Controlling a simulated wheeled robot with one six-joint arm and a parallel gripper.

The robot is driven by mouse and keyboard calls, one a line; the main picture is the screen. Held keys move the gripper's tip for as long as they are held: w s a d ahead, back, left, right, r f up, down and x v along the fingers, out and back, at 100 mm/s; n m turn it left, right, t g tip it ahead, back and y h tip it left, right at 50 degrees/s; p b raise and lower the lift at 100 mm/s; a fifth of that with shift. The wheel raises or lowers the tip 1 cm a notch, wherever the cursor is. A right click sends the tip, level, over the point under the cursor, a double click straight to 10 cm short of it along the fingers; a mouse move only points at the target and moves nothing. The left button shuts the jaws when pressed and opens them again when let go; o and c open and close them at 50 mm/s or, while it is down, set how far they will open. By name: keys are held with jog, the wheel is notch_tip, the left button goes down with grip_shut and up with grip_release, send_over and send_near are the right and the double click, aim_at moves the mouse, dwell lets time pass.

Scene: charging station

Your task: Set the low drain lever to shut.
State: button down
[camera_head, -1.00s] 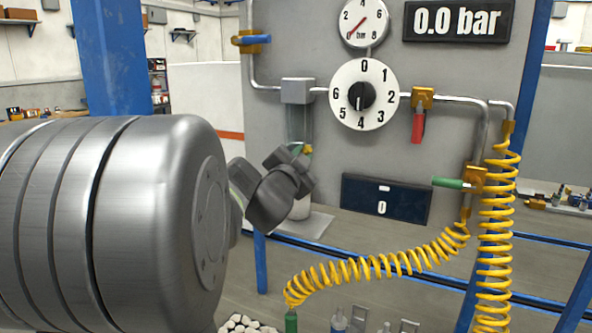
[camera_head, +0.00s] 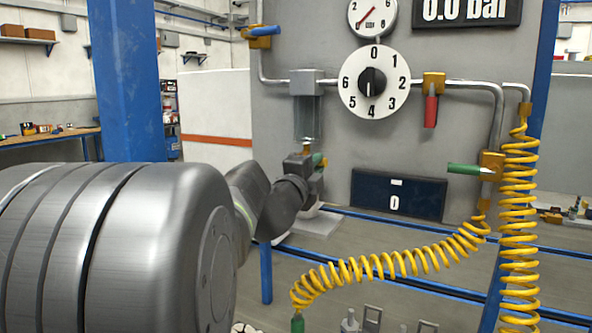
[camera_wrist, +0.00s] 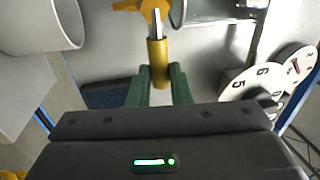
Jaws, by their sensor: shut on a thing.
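The low drain lever (camera_wrist: 157,50) shows in the wrist view as a yellow handle on a bright metal stem. It comes from the yellow drain valve (camera_wrist: 150,6) at the top. My gripper (camera_wrist: 161,76) has its green fingers closed on either side of the handle's lower end. In the head view my gripper (camera_head: 318,161) is just under the clear bowl (camera_head: 307,118). A bit of the yellow valve (camera_head: 306,148) shows there, and my gripper hides the lever.
A white cup (camera_wrist: 45,22) stands close by at the upper left of the wrist view. The numbered dial (camera_head: 375,82), red-handled valve (camera_head: 431,105), green-handled valve (camera_head: 470,169) and coiled yellow hose (camera_head: 390,262) are to the right. A blue post (camera_head: 125,80) stands left.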

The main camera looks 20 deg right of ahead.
jog(key=shift+f+m, duration=0.2)
jog(key=shift+m, duration=0.1)
jog(key=c, duration=1.3)
grip_release()
jog(key=v, duration=1.3)
jog(key=shift+s+a+p, duration=0.2)
jog(key=shift+a+p, duration=0.2)
jog(key=shift+p, duration=0.05)
jog(key=b+x, duration=0.1)
jog(key=x, duration=1.3)
jog(key=shift+s, duration=0.15)
